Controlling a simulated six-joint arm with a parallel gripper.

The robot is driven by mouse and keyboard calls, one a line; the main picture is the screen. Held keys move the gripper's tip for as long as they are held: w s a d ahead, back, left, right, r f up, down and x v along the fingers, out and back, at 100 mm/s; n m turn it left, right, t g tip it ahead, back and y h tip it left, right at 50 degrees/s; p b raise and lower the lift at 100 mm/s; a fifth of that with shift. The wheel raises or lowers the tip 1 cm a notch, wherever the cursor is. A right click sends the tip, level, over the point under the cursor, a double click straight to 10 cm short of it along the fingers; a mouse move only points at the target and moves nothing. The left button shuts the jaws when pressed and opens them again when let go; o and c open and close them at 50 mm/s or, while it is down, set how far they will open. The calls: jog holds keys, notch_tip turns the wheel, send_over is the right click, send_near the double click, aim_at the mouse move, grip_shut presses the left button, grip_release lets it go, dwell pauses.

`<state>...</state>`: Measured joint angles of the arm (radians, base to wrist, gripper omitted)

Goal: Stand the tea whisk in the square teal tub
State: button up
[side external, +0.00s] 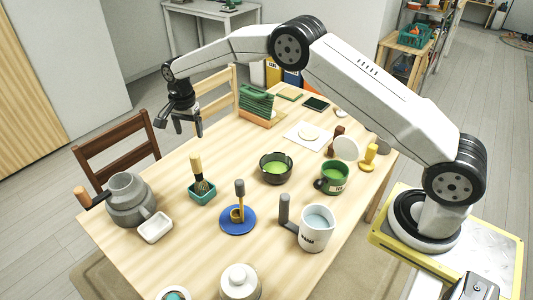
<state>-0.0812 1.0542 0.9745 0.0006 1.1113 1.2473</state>
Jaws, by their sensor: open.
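The tea whisk (196,167) has a pale wooden handle and a darker bristle head. It stands handle up, leaning slightly, with its bristle end down in the square teal tub (204,198). The tub's front wall hides the lowest part of the bristles. My gripper (180,124) is open and empty. It hangs above the far left side of the table, apart from the whisk and higher than its handle.
A grey pot (130,205) and white dish (155,228) stand left of the tub. A blue plate (238,221) holding an upright grey-handled tool is to the right. A dark bowl (276,172) with green contents is behind it. Bare table lies beneath my gripper.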

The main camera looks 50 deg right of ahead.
jog(key=s+d+r+n+t, duration=0.1)
jog(key=s+n, duration=0.5)
jog(key=s, duration=1)
jog(key=s+d+r+n+t, duration=0.1)
jog(key=s+d+r+n, duration=0.2)
jog(key=s+n, duration=0.4)
jog(key=s+d, duration=0.1)
jog(key=s, duration=0.8)
jog(key=shift+s+r+t, duration=0.2)
jog(key=shift+s+t, duration=0.1)
jog(key=shift+s, duration=0.05)
